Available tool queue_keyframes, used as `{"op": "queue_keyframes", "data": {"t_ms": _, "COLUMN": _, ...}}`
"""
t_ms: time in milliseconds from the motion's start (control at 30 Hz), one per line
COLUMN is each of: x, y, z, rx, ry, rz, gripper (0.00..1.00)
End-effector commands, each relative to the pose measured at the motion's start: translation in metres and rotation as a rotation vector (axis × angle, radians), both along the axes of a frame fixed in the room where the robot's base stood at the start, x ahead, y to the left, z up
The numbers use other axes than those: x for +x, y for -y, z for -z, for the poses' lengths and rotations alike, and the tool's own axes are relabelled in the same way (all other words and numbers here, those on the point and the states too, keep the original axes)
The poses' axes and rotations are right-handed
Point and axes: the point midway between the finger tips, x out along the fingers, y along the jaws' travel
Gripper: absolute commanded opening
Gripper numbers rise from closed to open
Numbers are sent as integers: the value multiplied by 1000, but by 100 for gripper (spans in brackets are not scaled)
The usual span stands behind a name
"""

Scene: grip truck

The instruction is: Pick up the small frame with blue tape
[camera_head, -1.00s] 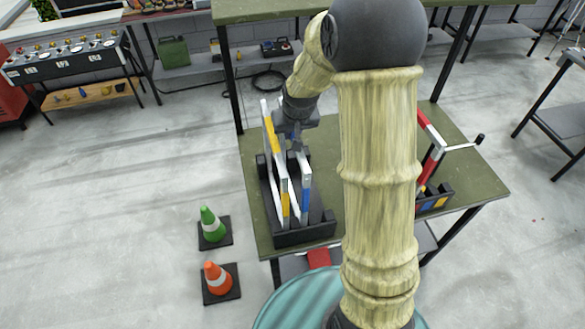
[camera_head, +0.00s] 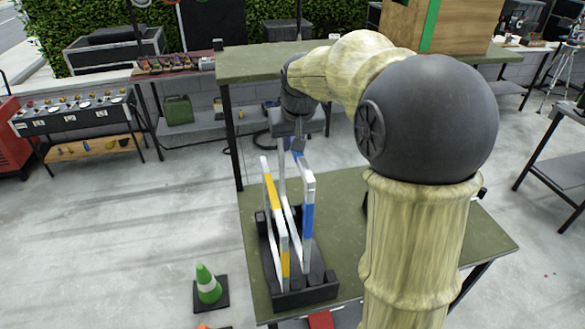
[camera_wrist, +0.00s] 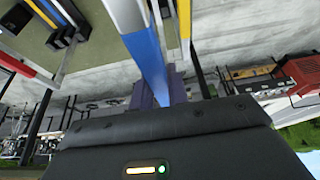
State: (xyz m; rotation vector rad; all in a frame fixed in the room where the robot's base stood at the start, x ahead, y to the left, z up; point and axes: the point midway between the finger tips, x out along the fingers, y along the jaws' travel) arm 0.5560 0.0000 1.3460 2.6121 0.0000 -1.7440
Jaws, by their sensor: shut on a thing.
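The small frame with blue tape (camera_head: 307,222) is a white frame with blue bands. It stands upright at the right side of the black rack (camera_head: 305,296), raised above the frame beside it. My gripper (camera_head: 298,146) is above the rack, shut on the top of this frame. I cannot tell whether the blue frame's lower end is clear of the rack.
The rack stands on a green table (camera_head: 345,238) with a higher green shelf (camera_head: 262,62) behind. A green cone (camera_head: 208,285) stands on the floor to the left. My arm hides the table's right side.

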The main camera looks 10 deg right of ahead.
Motion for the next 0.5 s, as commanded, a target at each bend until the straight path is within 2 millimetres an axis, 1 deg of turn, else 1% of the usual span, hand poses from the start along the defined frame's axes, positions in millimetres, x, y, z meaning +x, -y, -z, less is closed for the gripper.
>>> {"op": "queue_keyframes", "data": {"t_ms": 33, "x": 1, "y": 0, "z": -10, "rx": 0, "ry": 7, "rz": 0, "gripper": 0}}
{"op": "queue_keyframes", "data": {"t_ms": 100, "x": 1, "y": 0, "z": -20, "rx": 0, "ry": 5, "rz": 0, "gripper": 0}}
{"op": "queue_keyframes", "data": {"t_ms": 200, "x": 0, "y": 0, "z": -30, "rx": 0, "ry": 3, "rz": 0, "gripper": 0}}
{"op": "queue_keyframes", "data": {"t_ms": 300, "x": 0, "y": 0, "z": -34, "rx": 1, "ry": 2, "rz": 0, "gripper": 0}}
{"op": "queue_keyframes", "data": {"t_ms": 500, "x": 0, "y": 0, "z": -34, "rx": 0, "ry": 1, "rz": 0, "gripper": 0}}
